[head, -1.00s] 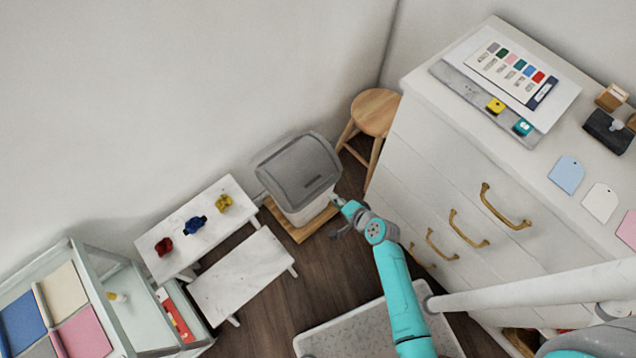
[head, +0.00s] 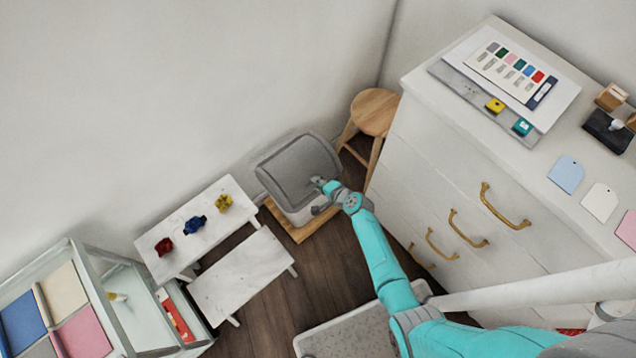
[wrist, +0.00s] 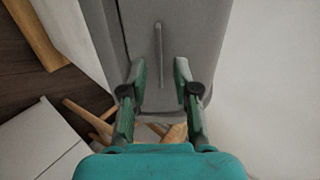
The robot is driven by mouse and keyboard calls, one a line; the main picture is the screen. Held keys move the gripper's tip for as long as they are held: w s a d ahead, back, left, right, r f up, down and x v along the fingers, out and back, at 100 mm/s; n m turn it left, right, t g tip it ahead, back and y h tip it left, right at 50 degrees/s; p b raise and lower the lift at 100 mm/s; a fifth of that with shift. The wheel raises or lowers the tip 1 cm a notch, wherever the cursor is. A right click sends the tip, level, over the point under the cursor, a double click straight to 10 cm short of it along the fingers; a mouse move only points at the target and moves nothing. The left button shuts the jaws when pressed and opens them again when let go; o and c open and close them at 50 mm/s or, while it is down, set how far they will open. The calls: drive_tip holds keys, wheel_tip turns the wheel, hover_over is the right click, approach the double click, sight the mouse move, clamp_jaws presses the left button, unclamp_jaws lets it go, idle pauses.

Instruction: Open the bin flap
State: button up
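The flap looks closed. In the wrist view the grey flap (wrist: 197,40) fills the upper middle, with a thin raised handle bar (wrist: 158,55) on it. My gripper (head: 318,194) is at the front right of the bin, close to the flap's lower edge. In the wrist view my gripper (wrist: 160,78) is open, its green fingertips on either side of the bar's line. I cannot tell whether they touch the flap.
A wooden stool (head: 374,112) stands right behind the bin. A white drawer cabinet (head: 440,190) with brass handles is at the right. A stepped white bench (head: 240,275) stands left of the bin. Dark wooden floor (head: 318,265) is free in front.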

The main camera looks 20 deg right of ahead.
drive_tip(key=shift+w+a+f, duration=0.15)
drive_tip(key=shift+w+f, duration=0.15)
drive_tip(key=shift+w, duration=0.05)
clamp_jaws()
